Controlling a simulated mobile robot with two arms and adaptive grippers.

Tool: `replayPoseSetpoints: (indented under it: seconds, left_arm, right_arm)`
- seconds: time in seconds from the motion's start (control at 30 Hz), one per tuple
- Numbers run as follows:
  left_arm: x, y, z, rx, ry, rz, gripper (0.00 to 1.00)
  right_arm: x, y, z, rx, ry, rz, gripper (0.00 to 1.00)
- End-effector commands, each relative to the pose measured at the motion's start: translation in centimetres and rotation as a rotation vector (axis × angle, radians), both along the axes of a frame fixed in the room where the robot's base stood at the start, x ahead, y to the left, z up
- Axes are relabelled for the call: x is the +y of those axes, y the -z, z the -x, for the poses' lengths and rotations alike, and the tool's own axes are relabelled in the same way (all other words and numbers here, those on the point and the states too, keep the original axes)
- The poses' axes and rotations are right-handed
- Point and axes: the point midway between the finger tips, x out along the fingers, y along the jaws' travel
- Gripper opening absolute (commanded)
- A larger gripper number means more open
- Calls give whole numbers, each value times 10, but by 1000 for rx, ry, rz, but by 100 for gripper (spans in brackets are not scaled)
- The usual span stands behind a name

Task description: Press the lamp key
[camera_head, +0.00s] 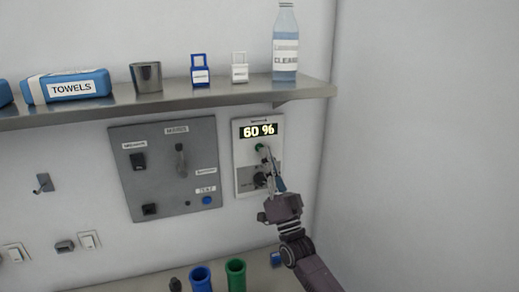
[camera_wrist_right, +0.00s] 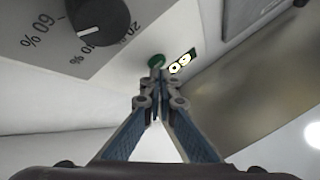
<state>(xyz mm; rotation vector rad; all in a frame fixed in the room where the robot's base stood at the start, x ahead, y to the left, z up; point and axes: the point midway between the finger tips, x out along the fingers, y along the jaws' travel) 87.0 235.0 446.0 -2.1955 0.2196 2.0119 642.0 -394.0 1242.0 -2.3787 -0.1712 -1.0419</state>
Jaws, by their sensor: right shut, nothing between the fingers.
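A white wall panel (camera_head: 243,165) carries a lit display (camera_head: 258,131) reading 60 %, a green round key (camera_head: 259,147) and a black dial (camera_head: 260,180). The lettering that would name the lamp key is too small to read. My right gripper (camera_head: 264,152) is shut and empty, its tips at the green key. In the right wrist view the closed tips (camera_wrist_right: 157,73) overlap the lower edge of the green key (camera_wrist_right: 156,60); I cannot tell whether they touch it. The dial (camera_wrist_right: 103,20) is at upper left there. My left gripper is not in view.
A grey panel (camera_head: 200,135) with switches and a blue button (camera_head: 207,200) is left of the white panel. Above, a shelf (camera_head: 180,103) holds towels, a metal cup, two small tagged items and a bottle (camera_head: 286,45). Blue and green cups stand below. The right wall is bare.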

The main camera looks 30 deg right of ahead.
Motion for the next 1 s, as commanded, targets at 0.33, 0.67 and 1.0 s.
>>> replayPoseSetpoints:
  seconds: [0.33,0.67,1.0]
  left_arm:
    - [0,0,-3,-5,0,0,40]
    - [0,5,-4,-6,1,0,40]
    - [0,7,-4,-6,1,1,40]
  right_arm:
    - [0,0,0,0,0,0,0]
    - [-1,1,-4,-1,0,0,0]
    - [-2,0,-9,1,0,0,0]
